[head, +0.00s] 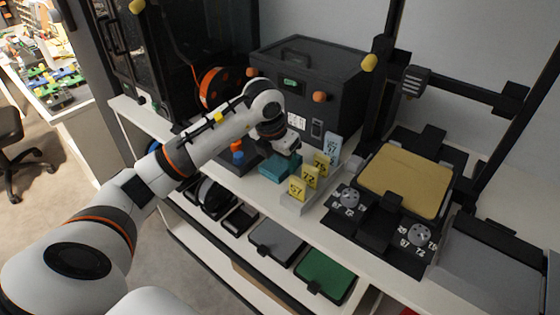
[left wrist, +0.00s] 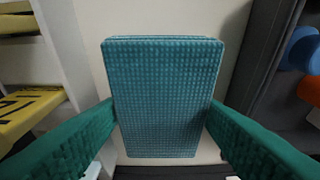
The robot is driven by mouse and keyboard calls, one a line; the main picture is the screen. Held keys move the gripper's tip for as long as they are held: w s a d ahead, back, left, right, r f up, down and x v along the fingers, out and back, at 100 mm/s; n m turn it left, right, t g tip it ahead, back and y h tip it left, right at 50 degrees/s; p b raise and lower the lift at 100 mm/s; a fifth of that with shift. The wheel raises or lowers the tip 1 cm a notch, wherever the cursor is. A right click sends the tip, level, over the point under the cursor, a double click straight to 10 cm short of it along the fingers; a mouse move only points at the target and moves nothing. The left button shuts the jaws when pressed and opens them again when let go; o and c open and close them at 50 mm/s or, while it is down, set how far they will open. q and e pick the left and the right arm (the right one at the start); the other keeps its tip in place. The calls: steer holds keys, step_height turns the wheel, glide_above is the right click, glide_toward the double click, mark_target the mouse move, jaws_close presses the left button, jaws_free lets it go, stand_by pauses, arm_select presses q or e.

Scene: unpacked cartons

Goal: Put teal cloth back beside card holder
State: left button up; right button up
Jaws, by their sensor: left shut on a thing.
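The teal cloth (head: 279,168) is a folded, ribbed block at the left end of the card holder, close to the white shelf top. I cannot tell whether it touches the shelf. My left gripper (head: 287,152) is above it and shut on it. In the left wrist view the cloth (left wrist: 165,90) sits between the two green-padded fingers. The card holder (head: 297,203) is a pale stepped stand with yellow cards and one light blue card. Part of it shows at the left edge of the left wrist view (left wrist: 72,60). My right gripper is not in view.
A black toolbox-like case (head: 310,75) stands behind the cloth. A black machine with a tan plate (head: 405,180) stands to the right of the card holder. Blue and orange knobs (head: 237,150) are left of the cloth. Grey and green trays (head: 325,274) lie on the lower shelf.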

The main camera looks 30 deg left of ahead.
arm_select(q)
steer(key=shift+f, duration=0.65)
steer(key=shift+f, duration=0.15)
steer(key=o, duration=0.9)
steer(key=shift+r, duration=0.3)
steer(key=v, duration=1.1)
steer(key=shift+s+r, duration=0.2)
steer(key=shift+r, duration=0.2)
